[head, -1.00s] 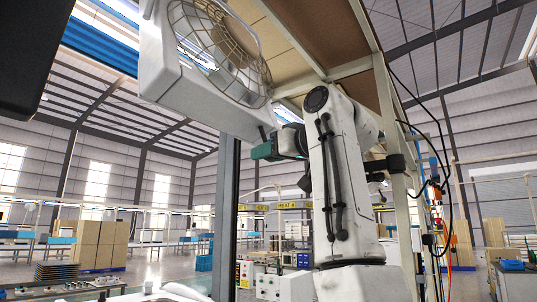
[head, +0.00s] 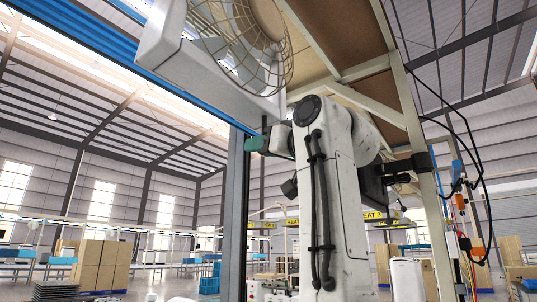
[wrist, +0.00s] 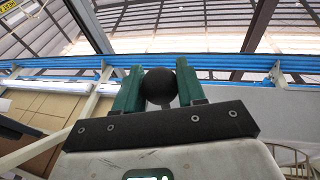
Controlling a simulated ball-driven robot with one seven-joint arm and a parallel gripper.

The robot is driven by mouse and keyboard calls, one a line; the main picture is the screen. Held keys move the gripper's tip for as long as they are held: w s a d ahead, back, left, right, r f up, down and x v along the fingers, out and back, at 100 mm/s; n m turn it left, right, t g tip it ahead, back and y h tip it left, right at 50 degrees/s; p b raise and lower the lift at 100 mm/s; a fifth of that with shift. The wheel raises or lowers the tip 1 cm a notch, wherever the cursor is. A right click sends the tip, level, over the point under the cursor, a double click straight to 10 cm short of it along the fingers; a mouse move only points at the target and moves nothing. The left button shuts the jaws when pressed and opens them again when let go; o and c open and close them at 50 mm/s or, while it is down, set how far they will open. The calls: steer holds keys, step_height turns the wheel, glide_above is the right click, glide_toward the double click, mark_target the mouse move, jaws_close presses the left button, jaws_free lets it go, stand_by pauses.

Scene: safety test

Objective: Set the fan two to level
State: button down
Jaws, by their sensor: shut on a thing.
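A white box-shaped fan (head: 205,75) with a round wire cage (head: 245,35) hangs high at the upper middle of the head view. The cage edge also shows at the lower right of the wrist view (wrist: 297,158). My gripper (head: 262,142) is at the fan's lower right corner in the head view, its green fingers partly hidden by my arm. In the wrist view my gripper (wrist: 158,88) is shut on a black round knob (wrist: 159,87), one green finger at each side of it. The knob's setting marks are not visible.
A blue rail (head: 110,45) runs along the fan's left side, and a grey post (head: 236,215) stands below. A cream frame (head: 415,130) with brown panels and hanging black cables (head: 470,130) is at the right. Cardboard boxes (head: 102,265) stand far off at the left.

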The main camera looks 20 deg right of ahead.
steer(key=shift+a+r, duration=0.1)
steer(key=shift+a, duration=0.05)
steer(key=shift+w, duration=0.1)
steer(key=c, duration=1)
jaws_free()
steer(key=shift+c, duration=0.2)
steer(key=shift+o, duration=0.9)
steer(key=shift+w+a, duration=0.1)
steer(key=shift+w, duration=0.05)
steer(key=shift+o, duration=1)
steer(key=b+v, duration=0.4)
steer(key=v, duration=0.7)
steer(key=shift+b, duration=0.3)
